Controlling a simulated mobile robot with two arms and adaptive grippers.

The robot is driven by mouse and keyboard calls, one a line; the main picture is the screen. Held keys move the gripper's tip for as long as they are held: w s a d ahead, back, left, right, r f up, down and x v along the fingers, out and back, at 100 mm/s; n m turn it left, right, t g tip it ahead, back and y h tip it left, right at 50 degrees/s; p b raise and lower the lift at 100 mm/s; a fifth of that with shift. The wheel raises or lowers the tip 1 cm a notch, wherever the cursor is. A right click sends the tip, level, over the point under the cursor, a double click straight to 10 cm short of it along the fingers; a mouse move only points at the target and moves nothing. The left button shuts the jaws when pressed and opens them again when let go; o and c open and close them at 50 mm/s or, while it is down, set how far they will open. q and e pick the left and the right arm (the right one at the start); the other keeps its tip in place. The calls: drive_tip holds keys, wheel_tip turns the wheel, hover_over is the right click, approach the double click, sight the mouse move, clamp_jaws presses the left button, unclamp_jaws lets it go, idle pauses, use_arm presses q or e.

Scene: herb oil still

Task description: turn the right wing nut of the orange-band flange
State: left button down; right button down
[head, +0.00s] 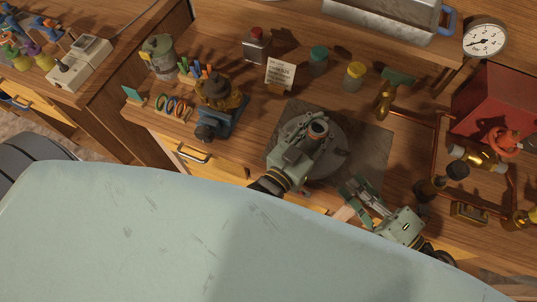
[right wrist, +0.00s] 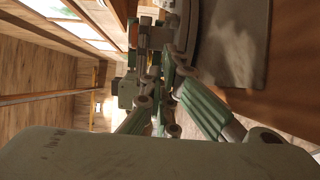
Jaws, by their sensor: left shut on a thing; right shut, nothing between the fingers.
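A dark upright cylinder with an orange-brown ring at its top (head: 318,127) stands over a round grey plate (head: 338,160). I cannot tell surely that this is the orange-band flange. Its wing nuts are not distinguishable; my left gripper hides much of it. My left gripper (head: 306,133) is shut on part of this piece, seen from above. My right gripper (head: 351,190) is shut and empty, low and right of the plate, near the bench's front edge. In the right wrist view its green fingers (right wrist: 176,84) are close together, with my left gripper (right wrist: 150,50) beyond them.
A grey mat (head: 373,160) lies under the plate. Copper pipes, a brass valve (head: 472,156) and a red box (head: 493,100) crowd the right side. A pressure gauge (head: 484,39) is behind.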

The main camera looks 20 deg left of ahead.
drive_tip(key=a+r+n+g+y, duration=0.4)
drive_tip(key=a+r+n+g, duration=0.6)
drive_tip(key=n, duration=0.3)
drive_tip(key=s+a+r+n+g+h, duration=0.6)
drive_tip(key=s+a+n+h, duration=0.2)
drive_tip(key=n, duration=1)
drive_tip(key=shift+a+r+n+g+h, duration=0.25)
drive_tip(key=shift+a+h, duration=0.2)
drive_tip(key=shift+h, duration=0.65)
